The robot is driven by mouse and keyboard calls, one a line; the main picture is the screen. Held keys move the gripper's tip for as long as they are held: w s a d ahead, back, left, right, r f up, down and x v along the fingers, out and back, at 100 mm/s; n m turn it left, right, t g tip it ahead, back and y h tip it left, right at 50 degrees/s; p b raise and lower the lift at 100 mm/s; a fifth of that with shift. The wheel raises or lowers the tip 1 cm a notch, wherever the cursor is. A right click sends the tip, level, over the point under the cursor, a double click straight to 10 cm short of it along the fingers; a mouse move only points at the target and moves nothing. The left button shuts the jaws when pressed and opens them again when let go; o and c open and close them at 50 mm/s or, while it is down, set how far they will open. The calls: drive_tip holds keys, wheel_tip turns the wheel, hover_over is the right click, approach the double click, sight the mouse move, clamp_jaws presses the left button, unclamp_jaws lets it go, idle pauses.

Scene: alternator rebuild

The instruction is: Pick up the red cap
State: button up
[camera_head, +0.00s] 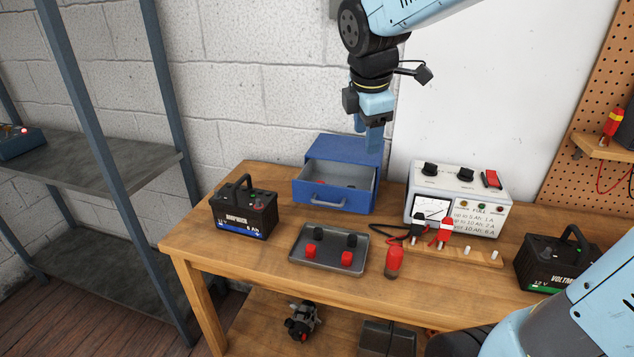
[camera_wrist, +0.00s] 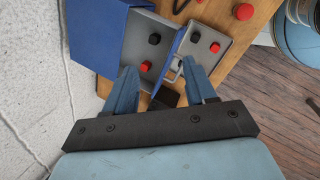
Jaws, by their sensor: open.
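My gripper (camera_head: 367,140) hangs above the right side of the blue drawer unit (camera_head: 343,150), fingers pointing down, open and empty. The drawer (camera_head: 364,190) is pulled out. In the wrist view a red cap (camera_wrist: 146,66) and a black cap (camera_wrist: 154,39) lie inside it, seen between and beyond my fingers (camera_wrist: 159,68); in the head view the drawer front partly hides them. A grey tray (camera_head: 296,259) in front of the drawer holds two more red caps, left (camera_head: 310,251) and right (camera_head: 347,258), with two black caps (camera_head: 320,234) behind them.
A battery (camera_head: 247,212) stands left of the tray. A charger (camera_head: 459,204) stands right of the drawer, with clamps on a wooden strip (camera_head: 469,258) before it. A red-topped object (camera_head: 393,263) stands right of the tray. Another battery (camera_head: 553,262) is far right.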

sight(320, 182)
drive_tip(key=w+a+f+n+g, duration=0.1)
drive_tip(key=w+a+f+n, duration=0.3)
drive_tip(key=w+a+n, duration=0.6)
drive_tip(key=f, duration=0.4)
drive_tip(key=d+f+n, duration=0.1)
drive_tip(key=f, duration=0.4)
drive_tip(key=f+n, duration=0.1)
drive_tip(key=f, duration=0.3)
drive_tip(key=shift+w+d+f, duration=0.2)
drive_tip(key=shift+w+d, duration=0.15)
drive_tip(key=c, duration=0.9)
drive_tip(key=shift+o, duration=0.2)
drive_tip(key=shift+r, duration=0.1)
